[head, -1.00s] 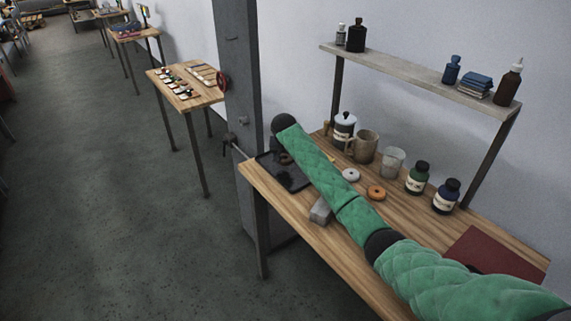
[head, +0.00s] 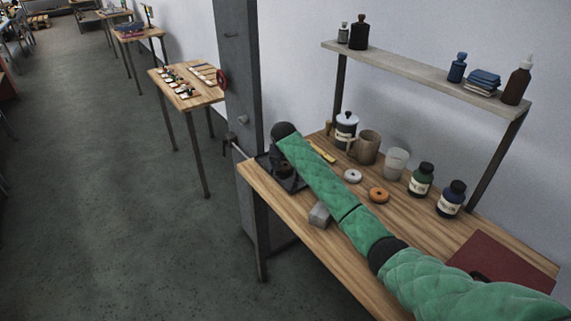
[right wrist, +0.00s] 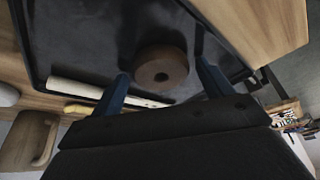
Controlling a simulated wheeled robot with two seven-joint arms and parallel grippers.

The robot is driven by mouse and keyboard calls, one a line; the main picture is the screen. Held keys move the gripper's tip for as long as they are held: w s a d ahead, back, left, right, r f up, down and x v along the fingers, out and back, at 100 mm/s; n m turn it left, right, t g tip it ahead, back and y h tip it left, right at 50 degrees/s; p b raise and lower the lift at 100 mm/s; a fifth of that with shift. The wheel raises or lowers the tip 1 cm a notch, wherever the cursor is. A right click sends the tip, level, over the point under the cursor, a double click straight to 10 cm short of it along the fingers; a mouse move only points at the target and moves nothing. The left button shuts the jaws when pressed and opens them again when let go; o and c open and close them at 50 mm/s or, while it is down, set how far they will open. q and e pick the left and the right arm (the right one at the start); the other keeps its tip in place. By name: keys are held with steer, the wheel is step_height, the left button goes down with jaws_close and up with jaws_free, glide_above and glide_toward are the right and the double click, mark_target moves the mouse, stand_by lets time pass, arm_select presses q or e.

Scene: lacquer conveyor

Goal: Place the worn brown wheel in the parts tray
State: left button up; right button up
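The worn brown wheel (right wrist: 161,68) lies flat on the dark parts tray (right wrist: 82,40) in the right wrist view, with its hole showing. My right gripper (right wrist: 163,72) has its two blue fingers spread on either side of the wheel, with a gap on each side. It looks open and holds nothing. In the head view, the right gripper (head: 286,169) is low over the tray (head: 293,184) at the bench's left end. My forearm covers part of the tray there. My left gripper is not in view.
A white ring (head: 353,176) and an orange ring (head: 379,195) lie on the bench right of my arm. Behind stand a mug (head: 367,147), a cup (head: 396,163) and bottles. A grey block (head: 320,214) sits near the front edge. A shelf (head: 430,78) hangs above.

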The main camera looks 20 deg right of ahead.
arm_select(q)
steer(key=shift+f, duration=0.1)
arm_select(e)
steer(key=shift+r, duration=0.15)
steer(key=shift+s+a+r, duration=0.1)
steer(key=shift+r, duration=0.15)
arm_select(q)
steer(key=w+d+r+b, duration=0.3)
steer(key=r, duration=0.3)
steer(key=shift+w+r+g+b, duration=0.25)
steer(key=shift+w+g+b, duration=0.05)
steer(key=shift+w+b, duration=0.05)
arm_select(e)
steer(key=v, duration=1.1)
steer(key=shift+r, duration=0.2)
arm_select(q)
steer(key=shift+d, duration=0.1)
